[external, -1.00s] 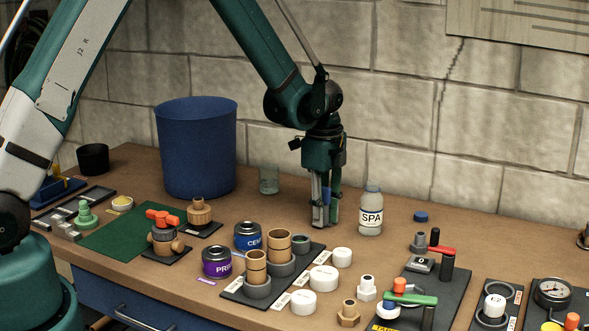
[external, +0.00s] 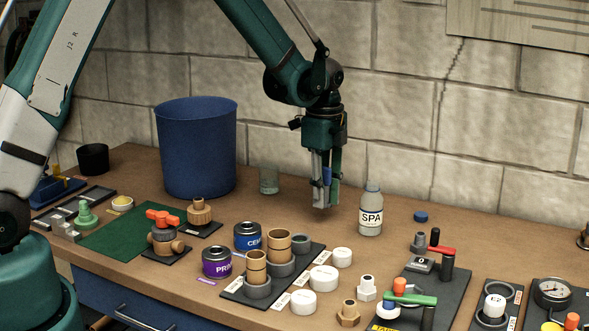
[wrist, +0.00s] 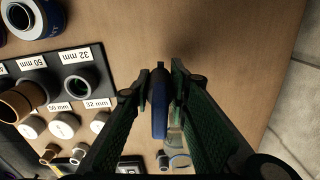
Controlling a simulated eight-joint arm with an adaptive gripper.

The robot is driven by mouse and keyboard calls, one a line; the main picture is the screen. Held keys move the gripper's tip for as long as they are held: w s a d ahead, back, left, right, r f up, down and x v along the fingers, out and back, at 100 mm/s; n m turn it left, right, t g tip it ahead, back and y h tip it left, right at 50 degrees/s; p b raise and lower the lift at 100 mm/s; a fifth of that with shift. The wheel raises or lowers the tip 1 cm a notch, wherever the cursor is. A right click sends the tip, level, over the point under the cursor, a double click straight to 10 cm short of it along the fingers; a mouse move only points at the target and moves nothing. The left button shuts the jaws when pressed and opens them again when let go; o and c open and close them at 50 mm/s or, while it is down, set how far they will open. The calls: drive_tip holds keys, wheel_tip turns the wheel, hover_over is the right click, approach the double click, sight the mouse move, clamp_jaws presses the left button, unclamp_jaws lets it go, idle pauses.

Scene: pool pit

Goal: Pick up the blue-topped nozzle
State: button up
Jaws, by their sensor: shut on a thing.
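My gripper (external: 325,203) hangs above the bare back part of the bench, left of the SPA bottle, with its fingers pointing down. A narrow blue piece, the blue-topped nozzle (external: 327,177), shows between the fingers, with most of it hidden by them. In the wrist view my gripper (wrist: 163,75) is closed around the blue-topped nozzle (wrist: 160,108), whose long blue side faces the camera. The fingertips look a little clear of the bench.
The SPA bottle (external: 371,213) stands close on the right. A blue bin (external: 196,148) and a clear glass (external: 269,181) stand to the left. Pipe fittings on a dark board (external: 235,292), cans and white caps fill the front. The block wall is behind.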

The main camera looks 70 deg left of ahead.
sight(324, 167)
drive_tip(key=shift+r, duration=2.45)
